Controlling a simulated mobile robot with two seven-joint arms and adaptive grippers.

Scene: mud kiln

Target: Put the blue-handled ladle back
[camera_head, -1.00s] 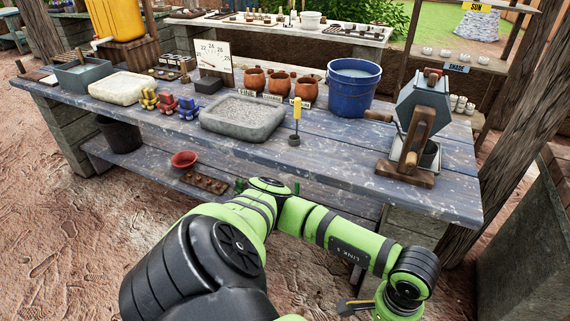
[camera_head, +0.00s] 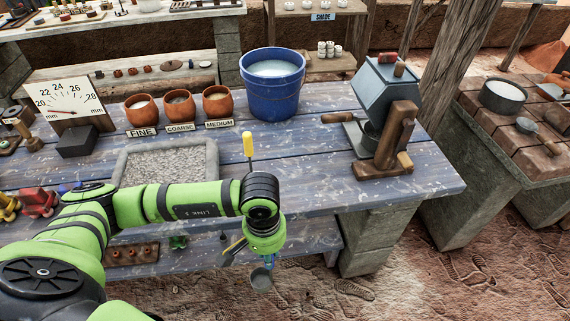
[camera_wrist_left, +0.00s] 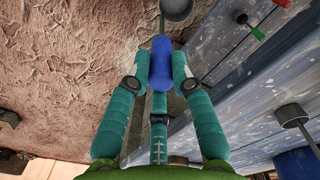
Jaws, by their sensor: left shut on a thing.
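The blue-handled ladle (camera_wrist_left: 161,62) is between the fingers of my left gripper (camera_wrist_left: 160,84), which is shut on its blue handle in the left wrist view. Its grey bowl (camera_wrist_left: 177,9) sticks out beyond the fingertips at the top of that view. In the head view, the ladle's bowl (camera_head: 261,280) hangs below my left wrist, in front of the blue table's front edge. The gripper's fingers are small and mostly hidden there. My right gripper is in neither current view.
The blue plank table (camera_head: 310,177) carries a blue bucket (camera_head: 272,85), a hand-cranked machine (camera_head: 387,125), clay pots and an upright yellow-handled tool (camera_head: 248,146). At right, a stone-based bench (camera_head: 480,135) holds a grey pot (camera_head: 503,96). Bare ground lies between.

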